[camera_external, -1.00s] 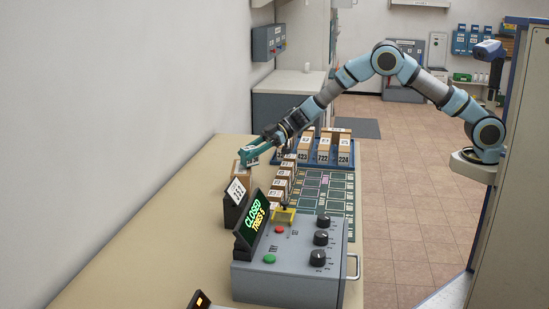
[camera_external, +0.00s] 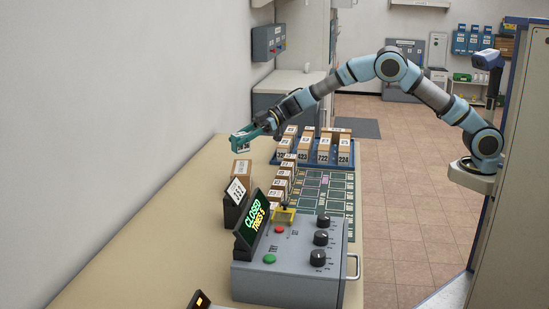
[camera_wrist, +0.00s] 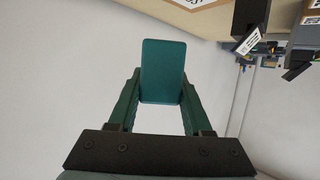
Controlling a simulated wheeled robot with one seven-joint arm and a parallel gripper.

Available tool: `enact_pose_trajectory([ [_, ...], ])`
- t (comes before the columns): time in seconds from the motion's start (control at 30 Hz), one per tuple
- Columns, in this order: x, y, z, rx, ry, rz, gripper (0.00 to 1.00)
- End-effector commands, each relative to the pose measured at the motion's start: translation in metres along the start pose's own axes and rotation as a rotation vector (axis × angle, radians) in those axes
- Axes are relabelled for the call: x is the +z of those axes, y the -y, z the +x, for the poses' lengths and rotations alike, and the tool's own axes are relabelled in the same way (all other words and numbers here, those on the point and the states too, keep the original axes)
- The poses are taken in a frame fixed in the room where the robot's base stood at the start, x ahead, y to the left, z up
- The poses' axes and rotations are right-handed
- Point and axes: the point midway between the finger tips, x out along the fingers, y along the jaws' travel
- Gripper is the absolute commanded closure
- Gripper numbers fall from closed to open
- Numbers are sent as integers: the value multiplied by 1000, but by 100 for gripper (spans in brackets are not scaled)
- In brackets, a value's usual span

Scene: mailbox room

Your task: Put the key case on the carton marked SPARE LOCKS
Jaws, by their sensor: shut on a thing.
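The key case (camera_wrist: 163,68) is a flat teal slab with rounded corners, seen in the wrist view between the two green fingers of my gripper (camera_wrist: 160,100). My gripper is shut on it. In the external view my gripper (camera_external: 254,132) holds the key case (camera_external: 241,141) in the air, just above a brown carton (camera_external: 241,171) on the counter by the wall. A gap shows between the case and the carton. The carton's marking is too small to read, so I cannot tell whether it says SPARE LOCKS.
A label stand (camera_external: 235,194) and a lit CLOSED display (camera_external: 252,222) stand just in front of the carton. A grey control box (camera_external: 291,262) is nearer the camera. Several numbered boxes (camera_external: 323,151) stand to the right. The counter's left side (camera_external: 150,225) is bare.

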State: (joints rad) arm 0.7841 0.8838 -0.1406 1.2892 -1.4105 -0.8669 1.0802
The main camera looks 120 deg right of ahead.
Motion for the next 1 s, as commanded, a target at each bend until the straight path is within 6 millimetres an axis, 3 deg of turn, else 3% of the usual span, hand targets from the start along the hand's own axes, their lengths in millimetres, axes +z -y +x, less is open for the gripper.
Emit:
enact_pose_trajectory([
  [0.47,48,0,18,0,-1,2,100],
  [0.83,53,0,20,0,-1,0,100],
  [0.87,53,0,20,0,-1,0,49],
  [1.0,53,0,19,0,-1,0,34],
])
